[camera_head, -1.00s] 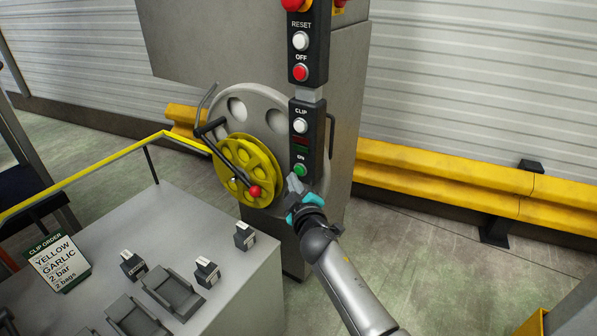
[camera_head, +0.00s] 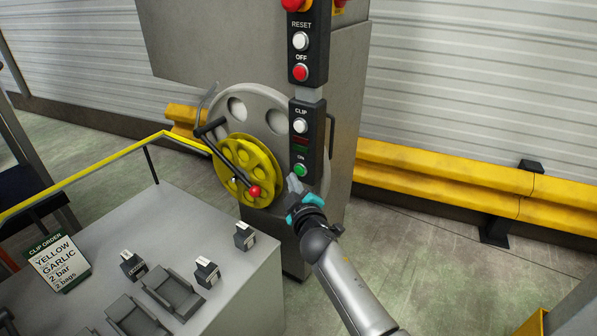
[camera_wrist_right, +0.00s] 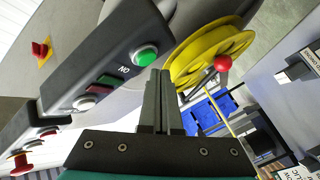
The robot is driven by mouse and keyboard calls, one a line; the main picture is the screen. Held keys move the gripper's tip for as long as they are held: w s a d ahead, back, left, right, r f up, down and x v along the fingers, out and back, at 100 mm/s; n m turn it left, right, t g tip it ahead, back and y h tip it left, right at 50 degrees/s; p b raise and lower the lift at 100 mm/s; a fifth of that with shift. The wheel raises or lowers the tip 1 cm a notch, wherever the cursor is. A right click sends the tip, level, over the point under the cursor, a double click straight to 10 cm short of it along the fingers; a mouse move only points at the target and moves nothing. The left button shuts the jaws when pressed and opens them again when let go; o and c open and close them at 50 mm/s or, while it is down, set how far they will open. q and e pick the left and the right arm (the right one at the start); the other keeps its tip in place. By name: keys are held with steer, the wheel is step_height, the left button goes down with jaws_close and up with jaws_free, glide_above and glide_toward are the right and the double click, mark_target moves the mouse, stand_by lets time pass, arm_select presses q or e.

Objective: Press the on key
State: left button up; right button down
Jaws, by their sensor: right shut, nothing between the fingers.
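The green ON key (camera_head: 300,170) is at the bottom of the lower black control panel (camera_head: 292,148), below the CLIP key. My right gripper (camera_head: 293,183) is shut and empty, its fingertips just below the ON key in the head view. In the right wrist view the ON key (camera_wrist_right: 146,55) shows just past the tips of the shut fingers (camera_wrist_right: 158,75), slightly to their left. I cannot tell whether the fingertips touch the key. My left gripper is not in view.
The white CLIP key (camera_head: 300,126), red OFF key (camera_head: 300,73) and white RESET key (camera_head: 300,41) sit above. A yellow wheel (camera_head: 246,172) with a red-knobbed crank is left of the panel. A grey table (camera_head: 215,235) with black holders stands at lower left.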

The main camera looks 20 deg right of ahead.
steer(key=shift+d, duration=0.1)
stand_by(0.7)
steer(key=shift+w+d, duration=0.2)
steer(key=shift+w, duration=0.05)
steer(key=shift+w+d, duration=0.25)
steer(key=shift+d, duration=0.15)
stand_by(0.8)
steer(key=shift+a, duration=0.1)
steer(key=shift+s+a, duration=0.55)
steer(key=shift+a, duration=0.05)
steer(key=s+a, duration=0.1)
steer(key=a, duration=0.1)
steer(key=s+a, duration=0.2)
stand_by(0.6)
stand_by(0.6)
